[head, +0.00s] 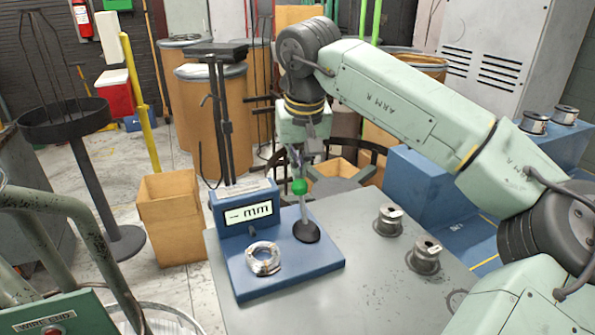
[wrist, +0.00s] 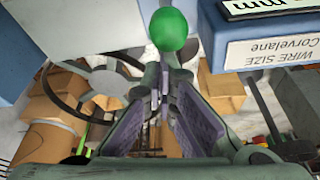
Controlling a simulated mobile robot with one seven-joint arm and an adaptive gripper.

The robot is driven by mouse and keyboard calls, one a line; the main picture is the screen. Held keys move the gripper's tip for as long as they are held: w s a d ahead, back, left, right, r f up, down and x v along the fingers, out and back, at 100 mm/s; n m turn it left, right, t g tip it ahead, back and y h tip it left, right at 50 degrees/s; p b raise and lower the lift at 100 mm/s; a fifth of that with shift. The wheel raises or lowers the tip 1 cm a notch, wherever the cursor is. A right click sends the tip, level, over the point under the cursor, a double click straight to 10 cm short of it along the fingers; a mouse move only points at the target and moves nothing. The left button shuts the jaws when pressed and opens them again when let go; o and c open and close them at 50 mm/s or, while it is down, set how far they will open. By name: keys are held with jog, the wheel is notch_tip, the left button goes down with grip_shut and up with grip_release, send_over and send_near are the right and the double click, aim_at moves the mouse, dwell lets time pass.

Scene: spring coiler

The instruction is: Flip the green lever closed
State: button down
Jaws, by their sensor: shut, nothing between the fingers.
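The green lever has a round green knob (head: 299,187) on a thin grey rod that rises nearly upright from a dark round base (head: 306,232). The base sits on a blue gauge (head: 290,269) with a "mm" display. My gripper (head: 298,158) points down just above and behind the knob in the head view, shut and empty. In the wrist view, the green knob (wrist: 170,29) is just beyond my shut fingertips (wrist: 160,88). I cannot tell whether they touch the lever. The lever's rod is mostly hidden in that view.
A coil of shiny wire (head: 263,258) lies on the gauge's plate. Two metal spools (head: 388,220) (head: 425,256) stand on the grey table (head: 370,290) to the right. A cardboard box (head: 173,215) stands to the left. The table front is clear.

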jog(key=shift+s, duration=0.1)
jog(key=t+b, duration=0.1)
jog(key=s+t+b, duration=0.1)
jog(key=b, duration=0.1)
jog(key=s+d+y+b, duration=0.1)
jog(key=shift+r+t, duration=0.3)
jog(key=shift+t, duration=0.1)
jog(key=shift+s+d+r+b, duration=0.15)
jog(key=shift+s+b, duration=0.25)
jog(key=shift+b, duration=0.1)
jog(key=shift+s+d+r+b, duration=0.1)
jog(key=shift+s+d+b, duration=0.05)
jog(key=shift+s+b, duration=0.25)
jog(key=s+t+b, duration=0.1)
jog(key=b, duration=0.1)
jog(key=s+d+t+y+b, duration=0.1)
jog(key=s+b, duration=0.1)
jog(key=b, duration=0.1)
jog(key=s+t+b, duration=0.1)
jog(key=t+b, duration=0.1)
jog(key=shift+s+d+r+y, duration=0.2)
jog(key=shift+d+y, duration=0.15)
jog(key=shift+y, duration=0.05)
jog(key=shift+r, duration=0.1)
jog(key=v, duration=1.2)
jog(key=shift+s, duration=0.1)
